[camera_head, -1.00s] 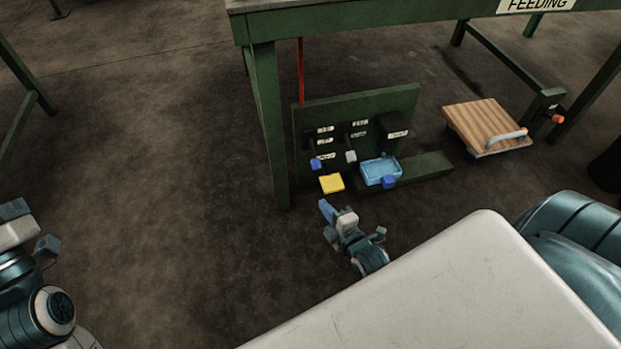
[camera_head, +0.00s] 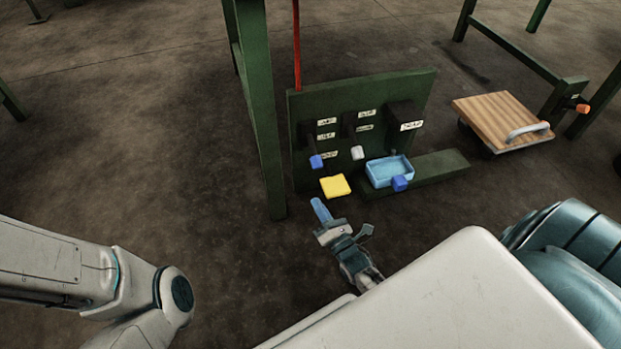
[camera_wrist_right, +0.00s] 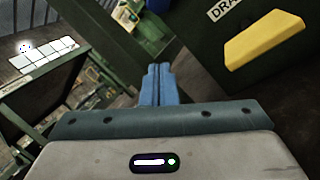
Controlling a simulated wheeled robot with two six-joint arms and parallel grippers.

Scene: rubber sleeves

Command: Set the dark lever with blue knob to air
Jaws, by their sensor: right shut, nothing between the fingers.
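The dark lever with the blue knob (camera_head: 316,161) stands at the left of the green panel (camera_head: 412,90), its knob hanging low in front of the panel. Small white labels sit beside it, too small to read surely. My right gripper (camera_head: 318,203) is shut and empty, in front of and below the knob, apart from it. In the right wrist view its blue fingers (camera_wrist_right: 158,84) are together, with a yellow pad to their right. The blue-knob lever cannot be made out there. My left gripper is not in view; only my left arm shows at the lower left.
A second lever with a light grey knob (camera_head: 357,153) is just right of the first. The yellow pad (camera_head: 335,186) juts out below them. A light blue tray (camera_head: 402,165) with a blue block (camera_head: 399,184) is to the right. A green table leg (camera_head: 262,130) stands at the left.

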